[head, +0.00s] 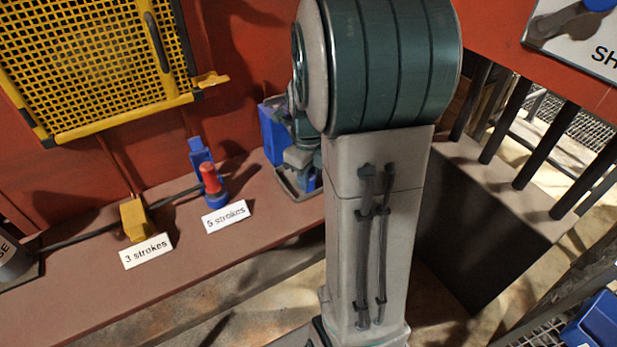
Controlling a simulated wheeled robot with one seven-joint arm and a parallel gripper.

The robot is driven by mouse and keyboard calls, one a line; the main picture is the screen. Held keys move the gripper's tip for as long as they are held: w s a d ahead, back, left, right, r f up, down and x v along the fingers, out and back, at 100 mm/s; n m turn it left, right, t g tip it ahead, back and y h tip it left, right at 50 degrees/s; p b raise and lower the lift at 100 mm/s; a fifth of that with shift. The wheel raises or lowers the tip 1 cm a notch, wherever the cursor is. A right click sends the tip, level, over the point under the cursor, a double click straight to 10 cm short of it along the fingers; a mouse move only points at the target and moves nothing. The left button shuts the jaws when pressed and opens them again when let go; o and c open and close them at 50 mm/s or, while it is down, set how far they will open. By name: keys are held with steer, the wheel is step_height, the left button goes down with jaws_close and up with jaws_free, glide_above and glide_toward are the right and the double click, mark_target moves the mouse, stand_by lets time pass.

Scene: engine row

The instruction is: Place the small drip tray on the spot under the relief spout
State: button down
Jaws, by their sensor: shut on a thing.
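My gripper (301,163) is at the ledge's right part, partly hidden behind my own arm. It points down and is shut on the small drip tray (284,186), a shallow grey tray with a raised rim. The tray is at or just above the ledge surface; I cannot tell whether it touches. A blue block (272,133) stands right behind my gripper, against the red wall. I cannot tell whether it belongs to the relief spout. No spout opening or marked spot shows clearly; my arm and gripper cover that area.
The reddish-brown ledge (80,290) carries a yellow block (135,218) with a "3 strokes" card and a red-and-blue plunger (210,185) with a "5 strokes" card. A yellow mesh guard (100,65) hangs above. Dark posts (508,118) and a blue bin (597,325) are at right.

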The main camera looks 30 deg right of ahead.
steer(key=shift+f, duration=0.25)
steer(key=shift+f, duration=0.15)
steer(key=c, duration=1.3)
jaws_free()
steer(key=shift+o, duration=0.2)
step_height(320, 180, up, 11)
steer(key=p, duration=0.2)
steer(key=s+a+n+t, duration=0.1)
steer(key=s+a+n, duration=0.5)
steer(key=n, duration=0.9)
steer(key=s+a+f+n+t, duration=0.1)
steer(key=s+a+n, duration=0.5)
steer(key=n, duration=1)
